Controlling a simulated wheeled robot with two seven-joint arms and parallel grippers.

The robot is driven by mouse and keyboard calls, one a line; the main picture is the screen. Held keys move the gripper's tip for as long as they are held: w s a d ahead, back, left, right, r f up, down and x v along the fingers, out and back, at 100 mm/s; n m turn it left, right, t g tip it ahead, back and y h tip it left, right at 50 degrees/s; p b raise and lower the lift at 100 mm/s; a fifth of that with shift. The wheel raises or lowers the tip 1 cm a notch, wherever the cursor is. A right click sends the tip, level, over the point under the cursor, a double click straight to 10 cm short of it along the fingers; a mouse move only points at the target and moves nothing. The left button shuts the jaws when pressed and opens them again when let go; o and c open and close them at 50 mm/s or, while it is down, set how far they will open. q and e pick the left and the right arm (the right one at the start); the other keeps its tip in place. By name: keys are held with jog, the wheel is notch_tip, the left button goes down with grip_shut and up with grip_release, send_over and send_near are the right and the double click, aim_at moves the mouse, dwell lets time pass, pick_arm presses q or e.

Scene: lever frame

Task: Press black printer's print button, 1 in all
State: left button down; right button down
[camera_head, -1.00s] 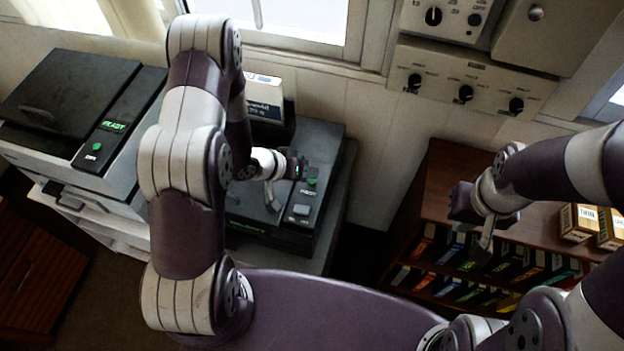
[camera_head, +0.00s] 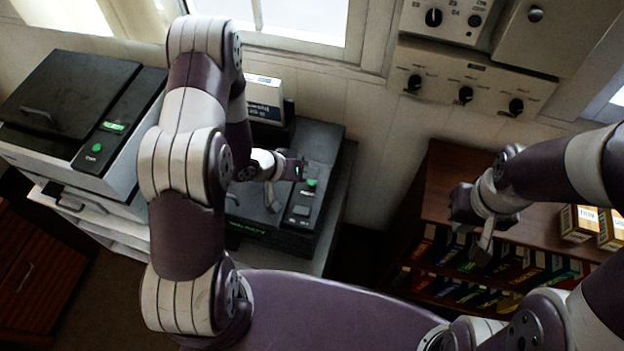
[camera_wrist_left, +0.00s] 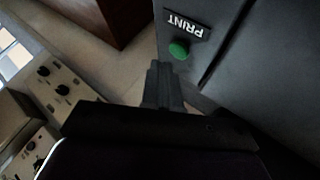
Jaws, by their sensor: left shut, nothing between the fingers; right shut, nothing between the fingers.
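The black printer (camera_head: 325,145) stands in the middle of the head view, below the window, partly hidden behind my left arm. Its round green button (camera_head: 311,182) is on the right-hand panel strip, above a small grey panel (camera_head: 301,211). In the wrist view the shut fingers (camera_wrist_left: 159,70) appear just beside the button; contact cannot be told. My right gripper (camera_head: 485,248) is shut and empty, away from the printer.
A light grey, black-topped machine (camera_head: 70,95) with its own green button (camera_head: 97,147) stands at left. A white box (camera_head: 264,95) is behind the black printer. A brown shelf (camera_head: 440,175) with binders and small boxes (camera_head: 578,222) is at right. Control panels (camera_head: 465,85) hang above.

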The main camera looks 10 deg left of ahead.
dwell(0.7)
pick_arm(q)
jog(key=shift+f, duration=0.4)
